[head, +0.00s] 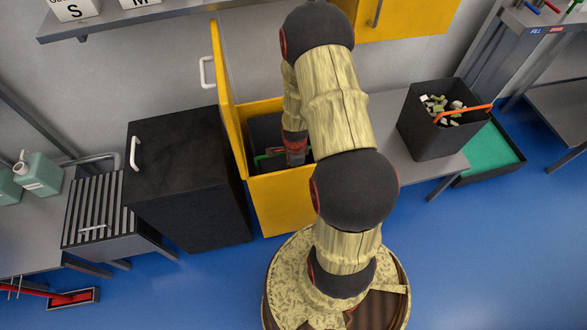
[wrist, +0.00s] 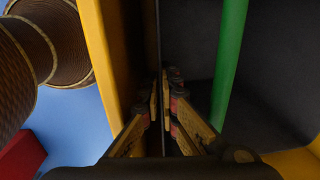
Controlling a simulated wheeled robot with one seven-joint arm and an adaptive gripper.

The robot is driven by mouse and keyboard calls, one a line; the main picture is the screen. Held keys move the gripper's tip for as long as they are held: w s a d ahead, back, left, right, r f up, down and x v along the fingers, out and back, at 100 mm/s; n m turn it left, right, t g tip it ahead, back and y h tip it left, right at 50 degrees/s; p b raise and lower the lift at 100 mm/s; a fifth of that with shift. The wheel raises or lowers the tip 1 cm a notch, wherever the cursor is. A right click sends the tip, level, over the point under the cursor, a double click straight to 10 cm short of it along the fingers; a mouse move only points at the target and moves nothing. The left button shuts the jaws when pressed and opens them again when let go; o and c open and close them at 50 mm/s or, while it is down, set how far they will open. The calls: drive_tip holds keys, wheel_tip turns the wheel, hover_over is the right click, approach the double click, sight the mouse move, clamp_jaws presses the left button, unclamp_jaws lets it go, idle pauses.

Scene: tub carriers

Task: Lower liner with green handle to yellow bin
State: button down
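The yellow bin (head: 284,202) stands below the middle of the head view with its lid (head: 226,90) swung up on the left. Its yellow wall also shows at the left of the wrist view (wrist: 108,60). A dark liner (head: 263,130) sits inside the bin, and its inner side fills the right of the wrist view (wrist: 190,40). Its green handle (wrist: 229,60) is right of my fingers, outside their grip. My gripper (wrist: 162,95) reaches down into the bin, with its fingers close together on either side of the liner's wall. Whether they press on it is unclear.
A black cabinet (head: 180,175) stands close on the left. On the right, a black tub (head: 432,135) with an orange handle (head: 464,113) holds scraps beside a green tray (head: 492,152). Blue floor (head: 470,250) is open at the lower right.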

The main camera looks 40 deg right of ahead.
drive_tip(key=c, duration=2)
unclamp_jaws()
drive_tip(key=shift+s+a+f, duration=0.1)
drive_tip(key=shift+s, duration=0.1)
drive_tip(key=shift+o, duration=0.2)
drive_tip(key=shift+s+f, duration=0.1)
drive_tip(key=shift+s+a+f, duration=0.1)
drive_tip(key=shift+s+a, duration=0.05)
drive_tip(key=shift+a, duration=0.05)
wheel_tip(320, 180, up, 17)
drive_tip(key=p, duration=1.1)
drive_tip(key=shift+w+d+f+p, duration=0.2)
drive_tip(key=shift+w+d+p, duration=0.05)
drive_tip(key=shift+w+p, duration=0.15)
